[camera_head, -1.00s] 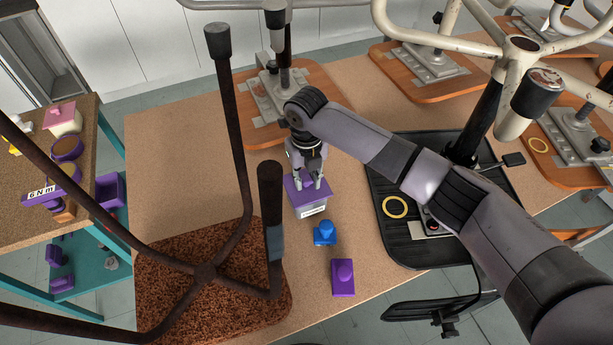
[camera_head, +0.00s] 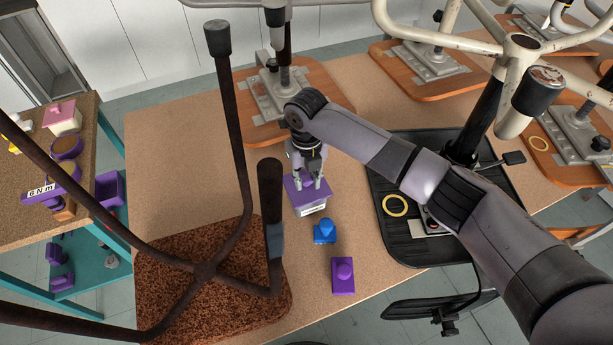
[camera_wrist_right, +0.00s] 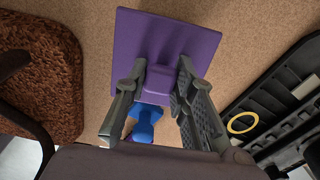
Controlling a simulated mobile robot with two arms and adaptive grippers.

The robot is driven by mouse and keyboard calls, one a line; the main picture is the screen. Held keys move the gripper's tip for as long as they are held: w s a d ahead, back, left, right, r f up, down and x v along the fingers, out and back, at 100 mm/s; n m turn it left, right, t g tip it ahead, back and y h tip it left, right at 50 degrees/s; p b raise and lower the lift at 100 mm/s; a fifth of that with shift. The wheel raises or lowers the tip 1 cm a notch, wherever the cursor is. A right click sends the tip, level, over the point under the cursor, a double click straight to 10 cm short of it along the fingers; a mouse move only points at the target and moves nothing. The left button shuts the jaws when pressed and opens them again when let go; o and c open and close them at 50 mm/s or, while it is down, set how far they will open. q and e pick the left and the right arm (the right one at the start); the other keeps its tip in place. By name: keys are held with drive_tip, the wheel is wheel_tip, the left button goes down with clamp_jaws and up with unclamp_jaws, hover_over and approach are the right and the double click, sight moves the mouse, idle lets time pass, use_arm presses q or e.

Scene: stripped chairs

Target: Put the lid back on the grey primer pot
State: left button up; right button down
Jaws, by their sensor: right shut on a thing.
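A light grey pot (camera_head: 313,209) with a white label stands on the worktable; the label is too small to read. A square purple lid (camera_head: 294,194) lies over its top, and I cannot tell whether it is fully seated. My right gripper (camera_head: 308,185) points down at this lid. In the right wrist view, its fingers (camera_wrist_right: 157,84) are shut on the knob of the purple lid (camera_wrist_right: 140,38), which hides the pot there. My left gripper is not in view.
A blue knobbed piece (camera_head: 324,232) and a purple knobbed piece (camera_head: 343,278) sit in front of the pot. A rusty chair frame (camera_head: 205,272) stands close on the left. A black tray (camera_head: 400,250) with a yellow ring (camera_head: 395,206) lies right. Bare tabletop lies left of the pot.

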drive_tip(key=shift+f, duration=0.45)
drive_tip(key=c, duration=1.3)
unclamp_jaws()
drive_tip(key=shift+r, duration=0.25)
wheel_tip(320, 180, up, 12)
drive_tip(key=shift+f, duration=0.2)
drive_tip(key=shift+f, duration=0.1)
